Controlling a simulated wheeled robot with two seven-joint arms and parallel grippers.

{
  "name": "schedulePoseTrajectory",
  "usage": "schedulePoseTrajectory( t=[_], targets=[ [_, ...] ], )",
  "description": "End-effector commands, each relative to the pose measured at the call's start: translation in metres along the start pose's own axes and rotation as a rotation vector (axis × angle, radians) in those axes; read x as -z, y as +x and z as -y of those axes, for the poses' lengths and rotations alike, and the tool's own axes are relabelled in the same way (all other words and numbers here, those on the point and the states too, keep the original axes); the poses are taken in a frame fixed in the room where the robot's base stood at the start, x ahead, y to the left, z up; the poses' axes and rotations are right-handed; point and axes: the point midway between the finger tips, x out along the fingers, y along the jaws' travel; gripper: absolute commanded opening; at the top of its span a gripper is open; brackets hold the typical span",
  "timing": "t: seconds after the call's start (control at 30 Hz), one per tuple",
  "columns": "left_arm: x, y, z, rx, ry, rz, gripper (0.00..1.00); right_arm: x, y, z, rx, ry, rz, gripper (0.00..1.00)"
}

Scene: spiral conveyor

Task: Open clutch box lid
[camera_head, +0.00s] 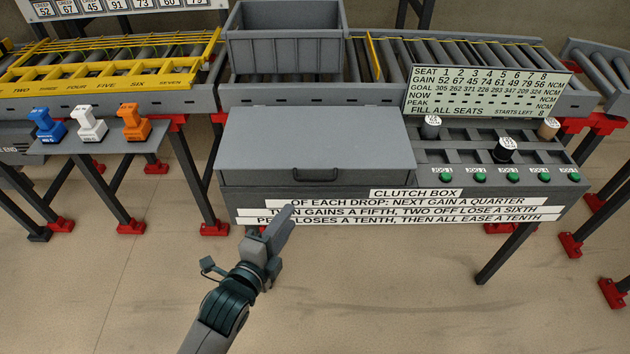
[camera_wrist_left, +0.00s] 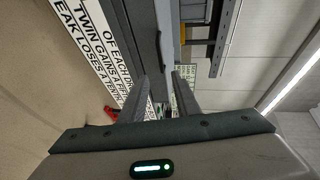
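The clutch box lid (camera_head: 312,132) is a flat grey panel, lying closed on the clutch box (camera_head: 232,190). Its dark bar handle (camera_head: 315,176) is on the front edge; it also shows in the left wrist view (camera_wrist_left: 159,50). My left gripper (camera_head: 285,215) is in front of and below the handle, near the left end of the printed strips, not touching the handle. In the left wrist view its two fingers (camera_wrist_left: 163,88) stand apart with nothing between them. My right gripper is in neither view.
A grey bin (camera_head: 284,52) stands on the conveyor behind the lid. Right of the lid is a rack with several weights and green buttons (camera_head: 512,177) under a sign (camera_head: 487,92). Blue, white and orange pieces (camera_head: 90,124) stand on a left shelf. The floor in front is clear.

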Motion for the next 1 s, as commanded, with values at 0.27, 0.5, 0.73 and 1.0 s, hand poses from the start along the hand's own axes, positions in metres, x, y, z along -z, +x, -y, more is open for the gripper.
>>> schedulePoseTrajectory(
  t=[0.27,0.5,0.73,1.0],
  targets=[
    [0.000,0.008,0.001,0.000,-0.001,0.001,0.29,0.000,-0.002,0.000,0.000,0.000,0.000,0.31],
    [0.000,0.036,0.002,0.001,-0.002,0.001,0.29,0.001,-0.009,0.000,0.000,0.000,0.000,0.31],
    [0.000,0.076,0.002,0.000,-0.002,0.001,0.29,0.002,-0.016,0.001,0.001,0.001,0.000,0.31],
    [0.000,0.122,0.002,0.000,-0.003,0.001,0.29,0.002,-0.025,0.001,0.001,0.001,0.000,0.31]
  ],
)
